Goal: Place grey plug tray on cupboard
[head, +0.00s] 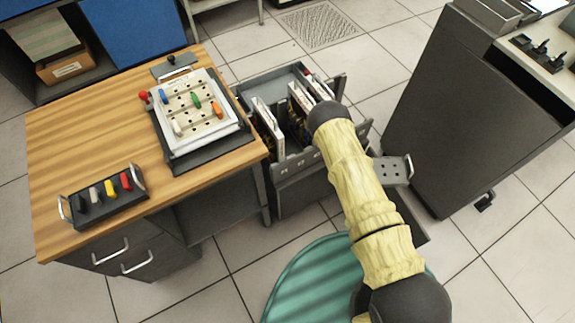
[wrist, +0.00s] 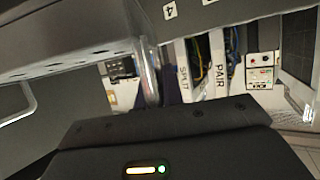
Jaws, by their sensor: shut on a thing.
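The grey plug tray (head: 393,170) shows in part in the head view, just right of my forearm; it has holes and a bright metal handle at its right end. The rest is hidden behind my arm. In the wrist view, the dark body of my gripper (wrist: 150,112) fills the bottom, close to a grey slab with slots (wrist: 60,62) and a shiny metal handle (wrist: 148,70). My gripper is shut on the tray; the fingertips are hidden.
A card cart (head: 300,170) with upright punch cards stands under my arm, beside the wooden table (head: 60,170). On the table are a pegboard (head: 195,112) and a dark tray with coloured plugs (head: 108,208). Tiled floor lies open between cart and cupboard.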

